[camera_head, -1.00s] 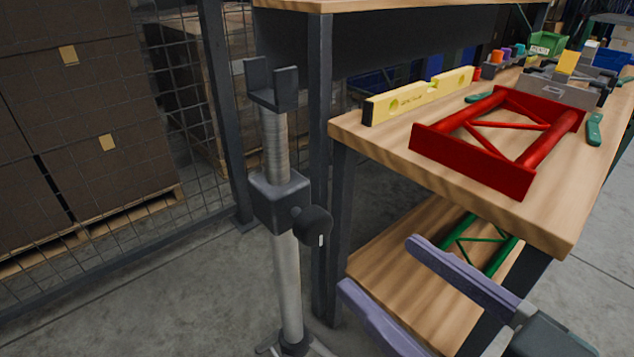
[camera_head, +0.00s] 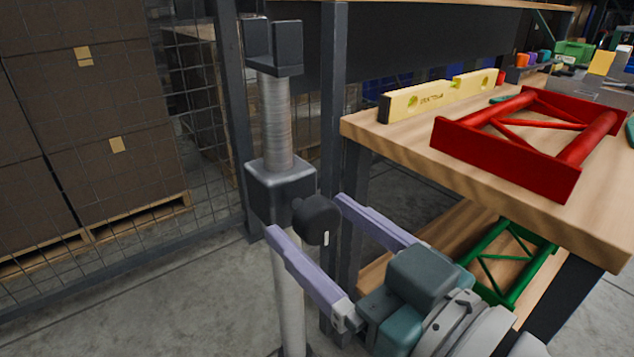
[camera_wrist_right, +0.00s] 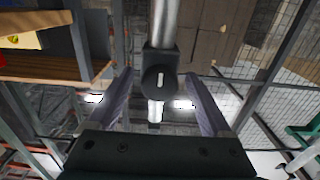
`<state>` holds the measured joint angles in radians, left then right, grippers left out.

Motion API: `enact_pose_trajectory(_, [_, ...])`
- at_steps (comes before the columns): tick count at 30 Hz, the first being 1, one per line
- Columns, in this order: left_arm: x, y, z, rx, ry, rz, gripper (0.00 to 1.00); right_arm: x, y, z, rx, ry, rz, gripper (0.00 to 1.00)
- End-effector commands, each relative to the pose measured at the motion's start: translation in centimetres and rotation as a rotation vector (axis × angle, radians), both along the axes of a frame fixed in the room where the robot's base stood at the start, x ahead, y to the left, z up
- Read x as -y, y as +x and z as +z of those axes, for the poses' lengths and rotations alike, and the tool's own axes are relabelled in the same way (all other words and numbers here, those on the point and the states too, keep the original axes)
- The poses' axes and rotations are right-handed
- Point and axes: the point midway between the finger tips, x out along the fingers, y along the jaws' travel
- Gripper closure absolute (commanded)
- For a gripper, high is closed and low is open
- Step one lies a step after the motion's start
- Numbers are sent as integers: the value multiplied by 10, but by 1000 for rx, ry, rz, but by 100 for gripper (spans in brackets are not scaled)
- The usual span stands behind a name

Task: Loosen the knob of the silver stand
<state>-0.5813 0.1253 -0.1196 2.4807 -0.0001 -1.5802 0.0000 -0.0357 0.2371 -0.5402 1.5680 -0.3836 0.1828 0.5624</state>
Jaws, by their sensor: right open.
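The silver stand (camera_head: 278,125) is upright on the floor left of the workbench, with a dark forked top and a dark clamp block (camera_head: 281,187). Its black round knob (camera_head: 316,219) sticks out from the block and bears a white mark. My right gripper (camera_head: 303,213) is open, its two purple fingers pointing at the knob. In the head view the fingertips lie to either side of the knob. In the right wrist view the knob (camera_wrist_right: 159,80) sits between the fingers, slightly beyond their tips, with gaps at both sides. My left gripper is not in view.
The wooden workbench (camera_head: 390,150) stands close on the right, carrying a red frame (camera_head: 510,180) and a yellow level (camera_head: 440,95). A green frame (camera_head: 507,262) lies on its lower shelf. A mesh fence (camera_head: 205,150) and stacked boxes (camera_head: 90,130) stand behind at left.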

Motion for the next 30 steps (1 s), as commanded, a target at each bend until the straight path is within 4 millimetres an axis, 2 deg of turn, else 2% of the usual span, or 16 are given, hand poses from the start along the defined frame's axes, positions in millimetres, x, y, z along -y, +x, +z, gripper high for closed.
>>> enact_pose_trajectory(8, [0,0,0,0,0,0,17,-1,1,0,0,0,0,18])
enact_pose_trajectory(30, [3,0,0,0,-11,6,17,-1,1,0,0,0,0,100])
